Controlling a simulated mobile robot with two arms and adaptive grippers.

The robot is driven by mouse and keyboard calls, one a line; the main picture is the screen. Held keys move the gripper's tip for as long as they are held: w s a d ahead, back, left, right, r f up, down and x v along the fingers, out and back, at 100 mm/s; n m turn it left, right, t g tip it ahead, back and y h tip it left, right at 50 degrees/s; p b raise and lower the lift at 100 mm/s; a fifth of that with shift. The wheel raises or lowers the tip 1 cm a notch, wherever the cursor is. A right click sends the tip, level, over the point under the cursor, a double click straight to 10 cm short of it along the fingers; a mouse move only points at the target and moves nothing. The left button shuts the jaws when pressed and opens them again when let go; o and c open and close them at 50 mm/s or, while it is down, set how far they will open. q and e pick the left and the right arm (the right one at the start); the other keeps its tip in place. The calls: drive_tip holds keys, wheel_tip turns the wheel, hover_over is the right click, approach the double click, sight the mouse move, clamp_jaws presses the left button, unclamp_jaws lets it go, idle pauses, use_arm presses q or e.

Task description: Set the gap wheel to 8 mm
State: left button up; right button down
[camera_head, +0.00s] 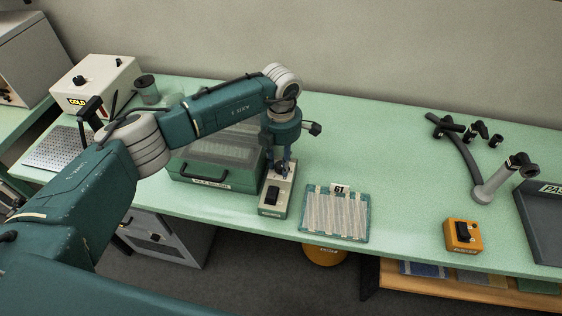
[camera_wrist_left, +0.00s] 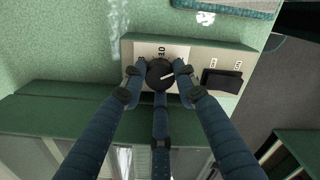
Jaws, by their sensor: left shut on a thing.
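The gap wheel is a round dark knob (camera_wrist_left: 160,73) on a pale control box (camera_head: 268,211). A white pointer line shows on its face in the left wrist view. The number 10 is printed beside it; other marks there are too small or covered to read. My left gripper (camera_head: 280,166) points down over the box, and its fingers (camera_wrist_left: 160,88) are closed around the knob. In the head view the gripper mostly hides the knob. A black rocker switch (camera_wrist_left: 221,81) sits on the same box. My right gripper is not in view.
A green case (camera_head: 205,180) stands just left of the box. A tray of pale strips tagged 61 (camera_head: 335,214) lies to its right. An orange switch box (camera_head: 463,236), a lamp-like arm (camera_head: 497,182) and a dark tray (camera_head: 540,222) stand further right. The bench between is clear.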

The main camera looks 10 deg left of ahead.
use_arm(q)
drive_tip(key=shift+n, duration=0.3)
drive_tip(key=shift+f+n+b, duration=0.15)
drive_tip(key=shift+n+b, duration=0.9)
drive_tip(key=shift+n, duration=0.05)
drive_tip(key=n+b, duration=0.1)
drive_tip(key=n, duration=0.1)
drive_tip(key=shift+n+b, duration=0.3)
drive_tip(key=shift+b, duration=0.05)
drive_tip(key=n+b, duration=0.3)
drive_tip(key=n, duration=0.3)
drive_tip(key=n+b, duration=0.2)
drive_tip(key=n, duration=0.4)
drive_tip(key=shift+d+n, duration=0.1)
drive_tip(key=shift+n, duration=0.2)
drive_tip(key=n+b, duration=0.1)
drive_tip(key=n, duration=0.1)
drive_tip(key=n+b, duration=0.1)
drive_tip(key=n, duration=0.2)
drive_tip(key=shift+d+r, duration=0.1)
drive_tip(key=shift+r, duration=0.1)
drive_tip(key=shift+n, duration=0.3)
drive_tip(key=o, duration=0.9)
drive_tip(key=shift+c, duration=0.2)
